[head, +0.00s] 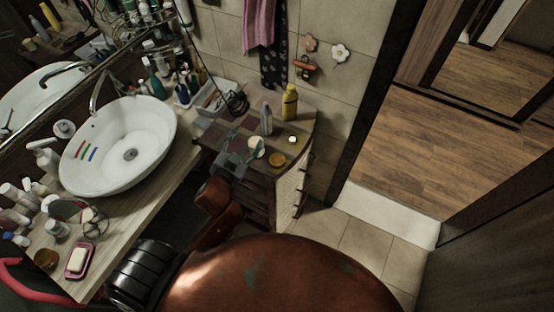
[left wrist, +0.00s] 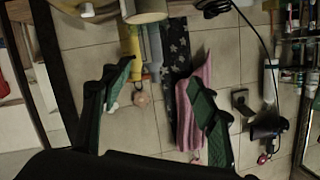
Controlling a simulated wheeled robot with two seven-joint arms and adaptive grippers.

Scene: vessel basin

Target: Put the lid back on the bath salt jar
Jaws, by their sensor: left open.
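A pale cream round vessel (head: 256,146), which looks like the jar, stands on the small cabinet top in the head view. A cream cylinder at the top edge of the left wrist view (left wrist: 146,12) seems to be the same thing, partly cut off. An amber-brown disc (head: 277,160), possibly the lid, lies just right of it. I cannot tell for sure which is jar and which is lid. My left gripper (head: 242,147) is open and empty, close beside the cream vessel on its left. Its spread fingers also show in the left wrist view (left wrist: 163,72). My right gripper is not visible.
A yellow bottle (head: 290,103) and a grey bottle (head: 266,120) stand behind on the cabinet (head: 295,127), with a small white item (head: 292,139) near its right edge. A white sink (head: 100,165) and a crowded counter lie left. Towels (head: 261,25) hang behind.

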